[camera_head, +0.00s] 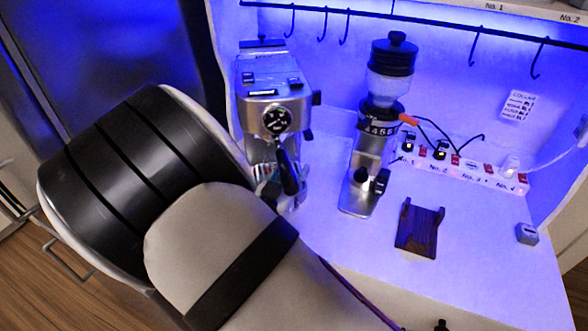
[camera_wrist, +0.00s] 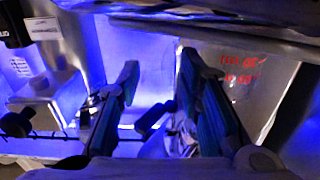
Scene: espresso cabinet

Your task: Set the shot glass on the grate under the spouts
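The espresso machine (camera_head: 272,100) stands at the back left of the counter in the head view. Its black portafilter handle (camera_head: 287,168) points down toward the front, over the grate area (camera_head: 290,203). A clear shape (camera_head: 264,172) beside the handle may be the shot glass, but it is partly hidden and too small to tell. In the wrist view, red markings show on a clear or shiny surface (camera_wrist: 240,68) right of the fingers, possibly the glass. My gripper (camera_wrist: 158,66) is open, with its fingers apart and nothing visible held between them. My arm hides it in the head view.
A grinder (camera_head: 377,130) stands right of the machine. A dark wooden stand (camera_head: 420,228) sits on the counter, with a power strip (camera_head: 465,172) behind it and a small grey block (camera_head: 527,233) at right. Hooks hang from a rail (camera_head: 400,17). The front right counter is mostly clear.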

